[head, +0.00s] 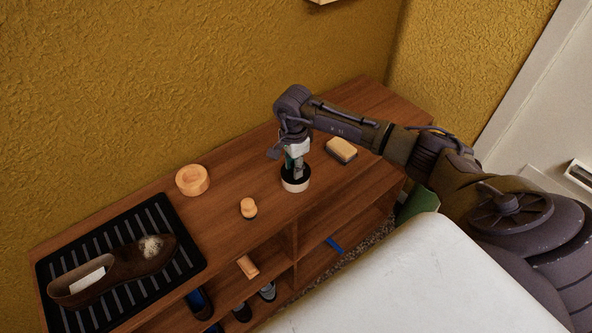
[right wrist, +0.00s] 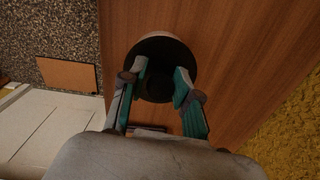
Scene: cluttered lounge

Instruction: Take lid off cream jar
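The cream jar (head: 296,187) is a small, round, pale container standing upright on the wooden bench top. Its black lid (right wrist: 163,43) is on it and looks like a dark disc in the right wrist view, with a darker round shape at its middle. My right gripper (head: 294,172) points down over the jar. In the right wrist view its two green-padded fingers (right wrist: 161,76) are apart, one on each side of the lid's middle, with a gap between each and that middle. The fingers hide part of the lid. My left gripper is not in view.
On the wooden bench (head: 225,225) are a sponge or brush block (head: 341,150), a round wooden tin (head: 193,180), a small wooden-topped piece (head: 248,207), and a black ribbed mat (head: 190,255) with a brown shoe (head: 125,268). A white surface (head: 390,285) is in front. Shelves below hold shoes.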

